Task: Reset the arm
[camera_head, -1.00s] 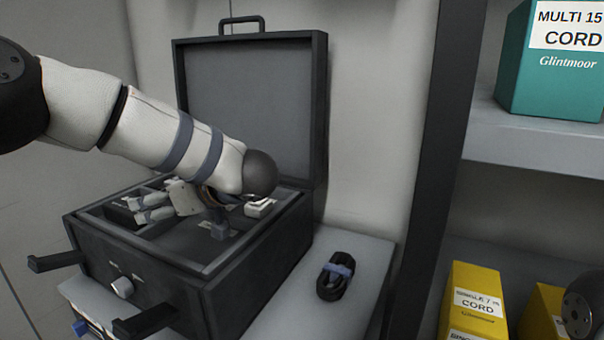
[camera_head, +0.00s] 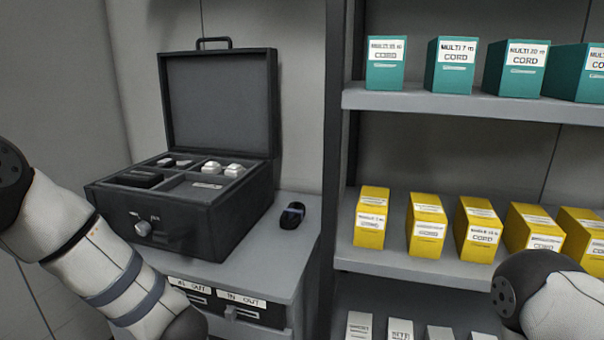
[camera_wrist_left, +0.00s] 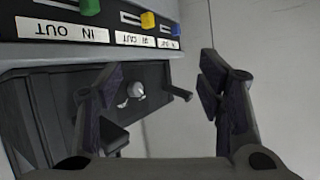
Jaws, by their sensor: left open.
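My left arm (camera_head: 95,255) comes in from the lower left in the head view and points down and to the right, in front of the black case. Its hand is below the frame edge there. In the left wrist view my left gripper (camera_wrist_left: 165,90) is open, with its two dark fingers apart and nothing between them. Part of my right arm (camera_head: 545,295) shows at the lower right of the head view; the right gripper is out of view.
An open black case (camera_head: 185,220) stands on a grey cabinet (camera_head: 280,262) with labelled drawers. Shelves on the right hold teal boxes (camera_head: 450,68) and yellow boxes (camera_head: 427,228). The case front and knob also show in the left wrist view (camera_wrist_left: 155,100).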

